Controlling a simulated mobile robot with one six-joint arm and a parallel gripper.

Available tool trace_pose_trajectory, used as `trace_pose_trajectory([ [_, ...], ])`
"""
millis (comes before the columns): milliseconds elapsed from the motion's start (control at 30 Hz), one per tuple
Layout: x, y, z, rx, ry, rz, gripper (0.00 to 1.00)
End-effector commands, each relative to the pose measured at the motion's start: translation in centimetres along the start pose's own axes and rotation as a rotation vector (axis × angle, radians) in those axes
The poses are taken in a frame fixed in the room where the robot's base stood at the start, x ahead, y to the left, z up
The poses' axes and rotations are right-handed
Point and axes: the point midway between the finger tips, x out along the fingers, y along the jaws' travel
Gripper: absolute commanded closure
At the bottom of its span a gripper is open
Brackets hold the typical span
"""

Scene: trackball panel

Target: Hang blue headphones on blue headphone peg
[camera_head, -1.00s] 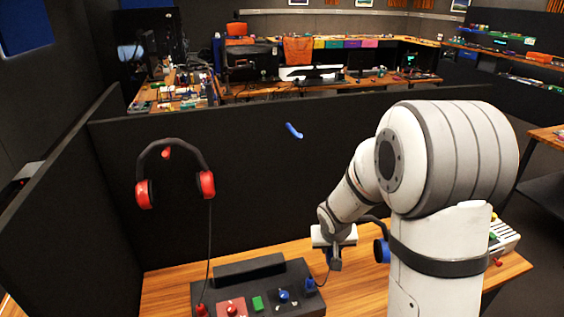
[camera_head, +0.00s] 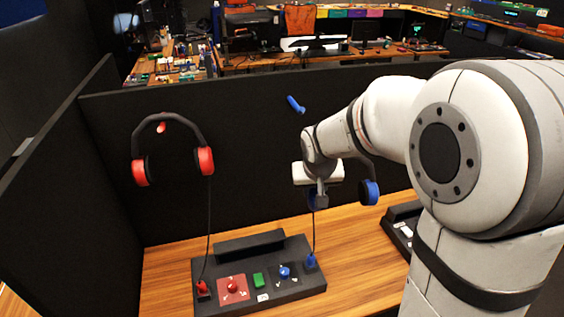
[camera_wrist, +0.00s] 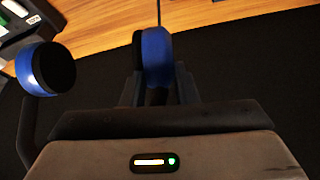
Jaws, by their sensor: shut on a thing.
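The blue headphones (camera_head: 369,192) hang from my gripper (camera_head: 318,197), in front of the black partition and above the table. In the wrist view my gripper (camera_wrist: 158,92) is shut on the headphones at one blue ear cup (camera_wrist: 156,55). The other blue ear cup (camera_wrist: 32,70) sticks out to the left there. The black headband is partly hidden by my wrist. The blue headphone peg (camera_head: 296,104) sticks out near the top of the partition, above and left of my gripper. It is empty.
Red headphones (camera_head: 204,160) hang on a red peg (camera_head: 161,127) to the left. A black panel (camera_head: 262,297) with coloured controls stands on the wooden table (camera_head: 345,255). A cord runs from the blue headphones to its blue plug (camera_head: 310,261). The partition (camera_head: 240,130) is bare between the pegs.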

Motion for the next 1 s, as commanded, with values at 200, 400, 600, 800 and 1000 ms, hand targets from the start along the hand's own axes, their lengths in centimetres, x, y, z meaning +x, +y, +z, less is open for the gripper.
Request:
trace_pose_trajectory([
  [200, -9.4, -5.1, -0.4, -0.096, 0.022, -0.075, 1.00],
  [400, -14.4, -7.6, 0.5, -0.164, 0.023, -0.120, 1.00],
  [600, -15.8, -8.2, 0.8, -0.186, 0.021, -0.134, 1.00],
  [800, -15.5, -8.4, 0.1, -0.186, 0.020, -0.134, 1.00],
  [1000, -14.9, -8.7, -0.9, -0.186, 0.020, -0.134, 1.00],
])
